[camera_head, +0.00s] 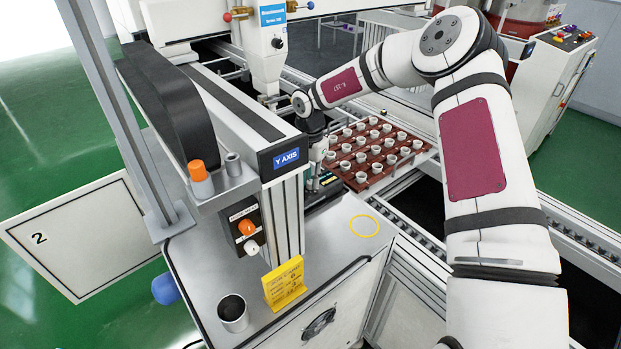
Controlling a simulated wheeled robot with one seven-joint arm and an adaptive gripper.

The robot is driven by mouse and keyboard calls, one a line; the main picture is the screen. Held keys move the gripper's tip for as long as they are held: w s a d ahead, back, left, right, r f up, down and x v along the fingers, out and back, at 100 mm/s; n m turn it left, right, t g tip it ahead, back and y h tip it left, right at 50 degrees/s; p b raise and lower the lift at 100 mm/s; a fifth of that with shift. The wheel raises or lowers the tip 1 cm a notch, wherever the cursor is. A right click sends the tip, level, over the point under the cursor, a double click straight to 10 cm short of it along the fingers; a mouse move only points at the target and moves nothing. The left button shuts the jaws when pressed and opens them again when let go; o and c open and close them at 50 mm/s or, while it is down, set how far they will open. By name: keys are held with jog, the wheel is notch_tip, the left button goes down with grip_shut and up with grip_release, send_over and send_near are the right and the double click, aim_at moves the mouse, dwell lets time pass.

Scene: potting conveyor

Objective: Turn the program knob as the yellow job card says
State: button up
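The yellow job card (284,285) stands on the grey machine top at the front; its dark print is too small to read surely. Behind it, a black panel (240,213) carries an orange knob (247,228) above a white knob (251,247). A small dark knob (278,43) sits on the white head with a blue label. I cannot tell which is the program knob. My gripper (317,178) points down beside the right of the Y AXIS block, near the brown pot tray. It is apart from all three knobs. Its fingers are small and partly hidden, so their opening is unclear.
The brown tray (378,180) holds several white pots on the conveyor. A metal cup (233,314) stands left of the card. A yellow ring (364,226) marks bare machine top. The Y AXIS block (287,158) stands between my gripper and the black panel.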

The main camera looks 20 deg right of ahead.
grip_shut()
jog(key=m, duration=1)
jog(key=shift+m, duration=1.9)
jog(key=o, duration=0.9)
grip_release()
